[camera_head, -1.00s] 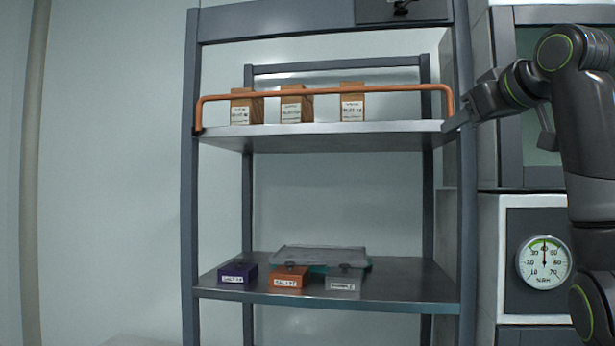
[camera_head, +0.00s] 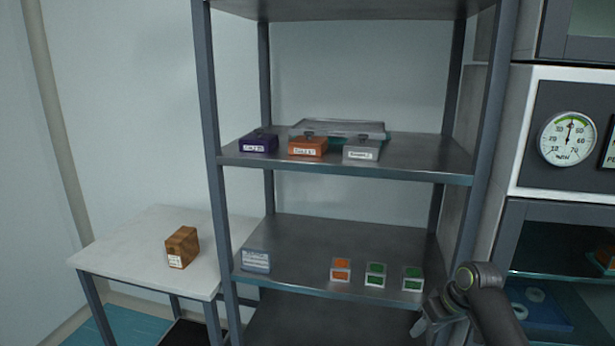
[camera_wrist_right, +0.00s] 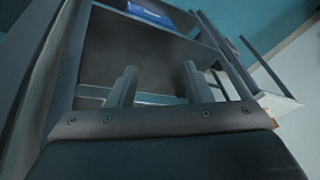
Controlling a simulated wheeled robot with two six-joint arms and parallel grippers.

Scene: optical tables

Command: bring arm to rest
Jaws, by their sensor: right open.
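My right gripper (camera_head: 432,322) is low at the right of the head view, in front of the lower right part of the shelf rack (camera_head: 484,110). In the right wrist view its two fingers (camera_wrist_right: 158,86) stand apart with nothing between them. The shelf boards lie beyond the fingers there. My left gripper shows in neither view.
The middle shelf holds a purple box (camera_head: 259,142), an orange box (camera_head: 307,148), a grey box (camera_head: 361,151) and a clear-lidded case (camera_head: 338,128). Small orange- and green-marked boxes sit below. A gauge cabinet (camera_head: 530,150) stands right.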

